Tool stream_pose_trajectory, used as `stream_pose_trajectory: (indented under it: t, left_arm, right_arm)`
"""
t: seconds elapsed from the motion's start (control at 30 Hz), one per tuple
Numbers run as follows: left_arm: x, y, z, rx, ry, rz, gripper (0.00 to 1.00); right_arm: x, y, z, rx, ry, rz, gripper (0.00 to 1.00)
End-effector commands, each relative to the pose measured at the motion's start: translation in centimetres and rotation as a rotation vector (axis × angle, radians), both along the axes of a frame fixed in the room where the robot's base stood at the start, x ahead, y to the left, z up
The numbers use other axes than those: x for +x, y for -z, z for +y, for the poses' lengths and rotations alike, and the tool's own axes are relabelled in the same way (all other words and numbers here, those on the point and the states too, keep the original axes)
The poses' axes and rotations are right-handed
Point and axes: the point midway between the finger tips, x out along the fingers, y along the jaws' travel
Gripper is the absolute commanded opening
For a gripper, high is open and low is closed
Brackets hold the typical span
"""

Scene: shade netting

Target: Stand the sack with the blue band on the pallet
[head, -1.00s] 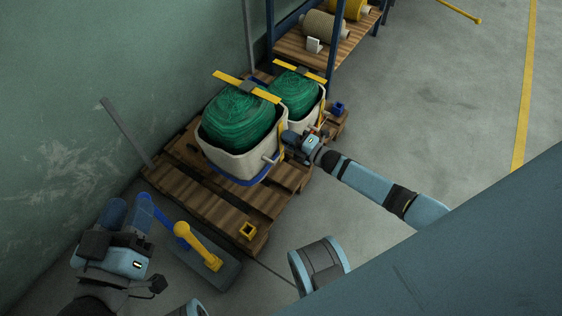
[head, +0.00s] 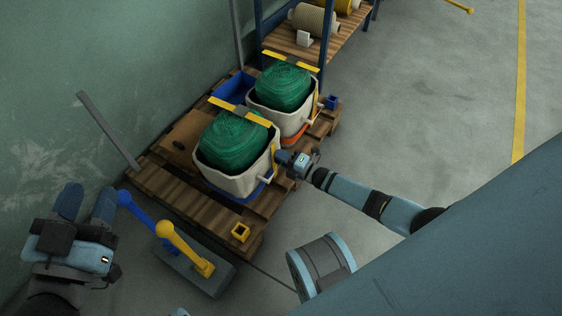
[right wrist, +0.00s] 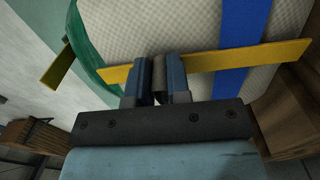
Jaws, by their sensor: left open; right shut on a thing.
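The sack with the blue band (head: 228,180) is cream, full of green netting, with a yellow bar across its top. It looks upright at the middle of the wooden pallet (head: 172,192); whether its base bears fully on the boards I cannot tell. Its blue band (right wrist: 236,50) shows in the right wrist view. My right gripper (head: 284,158) is shut on a short grey peg on the sack's right side; the peg (right wrist: 160,72) shows between the fingers in the right wrist view. My left gripper (head: 88,203) is open and empty, left of the pallet.
A second sack with an orange band (head: 284,95) stands just behind. A yellow-handled lever (head: 180,245) stands near my left gripper.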

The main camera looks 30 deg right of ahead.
Motion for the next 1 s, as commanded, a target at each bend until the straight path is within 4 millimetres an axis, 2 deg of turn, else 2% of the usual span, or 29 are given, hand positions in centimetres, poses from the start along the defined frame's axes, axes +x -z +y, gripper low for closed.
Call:
stream_pose_trajectory:
  t: [0.07, 0.27, 0.3, 0.4, 0.77, 1.0]
  left_arm:
    - [0.3, 0.0, 0.1, 0.015, -0.001, -0.031, 0.43]
    - [0.3, -0.9, 0.2, 0.024, 0.004, -0.059, 0.43]
    - [0.3, -0.9, 0.3, 0.024, 0.004, -0.059, 0.43]
    - [0.2, -0.8, 0.3, 0.024, 0.005, -0.054, 0.43]
    - [0.2, -0.9, 0.1, 0.011, 0.002, -0.039, 0.43]
    - [-0.1, -1.3, -0.2, -0.033, 0.007, 0.040, 0.43]
  right_arm:
    - [0.2, 0.6, 0.1, 0.004, 0.000, -0.006, 0.00]
    - [0.1, 0.5, 0.1, 0.004, -0.001, -0.005, 0.00]
    - [0.0, 0.8, 0.0, -0.001, 0.000, 0.002, 0.24]
    - [0.0, 0.8, 0.0, -0.001, 0.000, 0.001, 0.42]
    - [-0.6, 0.6, -0.4, -0.001, 0.000, 0.001, 0.42]
    - [-4.5, 0.5, -2.6, -0.001, 0.000, 0.003, 0.42]
